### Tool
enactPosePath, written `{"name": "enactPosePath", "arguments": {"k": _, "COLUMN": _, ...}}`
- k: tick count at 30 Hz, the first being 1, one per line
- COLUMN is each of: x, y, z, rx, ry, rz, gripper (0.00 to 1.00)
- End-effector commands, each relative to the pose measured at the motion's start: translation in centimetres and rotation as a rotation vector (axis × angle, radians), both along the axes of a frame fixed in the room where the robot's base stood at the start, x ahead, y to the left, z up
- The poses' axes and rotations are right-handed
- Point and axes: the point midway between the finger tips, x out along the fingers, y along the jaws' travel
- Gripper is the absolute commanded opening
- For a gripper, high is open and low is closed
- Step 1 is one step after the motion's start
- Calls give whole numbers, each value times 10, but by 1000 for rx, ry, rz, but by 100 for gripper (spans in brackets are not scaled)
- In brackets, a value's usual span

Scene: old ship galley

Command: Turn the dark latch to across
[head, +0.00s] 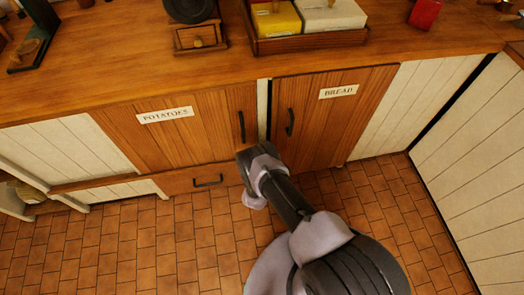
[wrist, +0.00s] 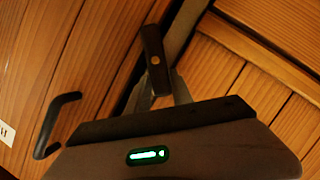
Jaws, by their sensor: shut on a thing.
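The dark latch (wrist: 153,55) is a short dark bar with a brass pin, in the wrist view's upper middle. It sits over the narrow pale strip (wrist: 186,25) between wooden doors and is tilted at an angle to that strip. My gripper (wrist: 160,84) is shut on the latch's lower end. In the head view my arm reaches to the gap between the potatoes door (head: 175,140) and the bread door (head: 330,110), and hides the latch. Both doors look closed.
Dark handles stand out on the potatoes door (head: 241,126) and the bread door (head: 290,122), either side of my wrist. The tiled floor (head: 130,245) is clear.

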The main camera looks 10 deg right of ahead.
Motion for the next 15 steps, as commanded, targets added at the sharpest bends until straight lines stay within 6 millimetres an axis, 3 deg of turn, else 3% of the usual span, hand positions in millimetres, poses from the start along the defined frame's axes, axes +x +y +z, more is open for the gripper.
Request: {"name": "enactPosePath", "arguments": {"k": 15, "x": -1, "y": 6, "z": -9, "rx": -283, "ry": 3, "rz": -1, "gripper": 0}}
